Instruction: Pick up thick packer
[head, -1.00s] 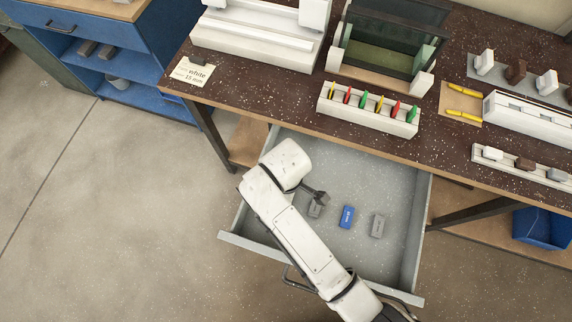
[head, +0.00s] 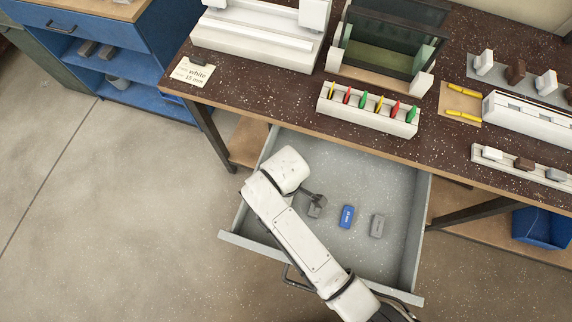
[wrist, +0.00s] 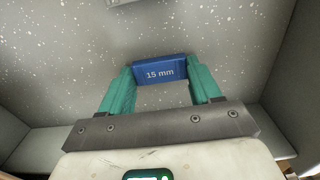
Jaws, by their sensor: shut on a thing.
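My gripper (wrist: 161,85) has its two green fingers shut on a blue packer (wrist: 160,74) marked "15 mm", one finger at each end. The drawer's speckled grey floor shows around it. In the head view my arm hides most of the gripper, and only a dark part of it shows over the drawer. A blue labelled block (head: 346,216) shows in the drawer between two grey blocks, one on the left (head: 315,211) and one on the right (head: 377,225). I cannot tell from the head view whether that blue block is the one in my fingers.
The open grey drawer (head: 405,265) has walls around the blocks. Its right part is clear. The bench top (head: 235,92) overhangs its back and carries a white rack (head: 365,115) of coloured pieces. A card (head: 192,72) reads "white 15 mm".

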